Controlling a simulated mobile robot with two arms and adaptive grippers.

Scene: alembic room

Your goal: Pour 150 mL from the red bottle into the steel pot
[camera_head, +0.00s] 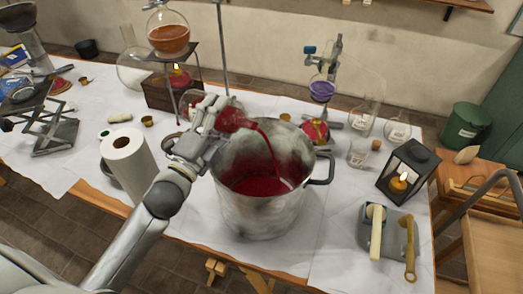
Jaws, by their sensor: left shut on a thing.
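The red bottle (229,120) is tilted over the left rim of the steel pot, with its mouth toward the right. My left gripper (207,122) is shut on the bottle and partly hides it. A stream of red liquid (270,145) arcs from the bottle's mouth down into the pot. The steel pot (262,217) stands upright near the table's front edge, with a dark handle on its right. Red liquid (260,187) lies in the pot, and its inner wall has red stains. My right gripper does not show.
A paper roll (130,160) stands left of the pot. Behind are a flask of orange liquid (169,39) on a stand and a flask of purple liquid (322,89). A candle lantern (407,170) and a grey tray with tools (389,238) are at the right.

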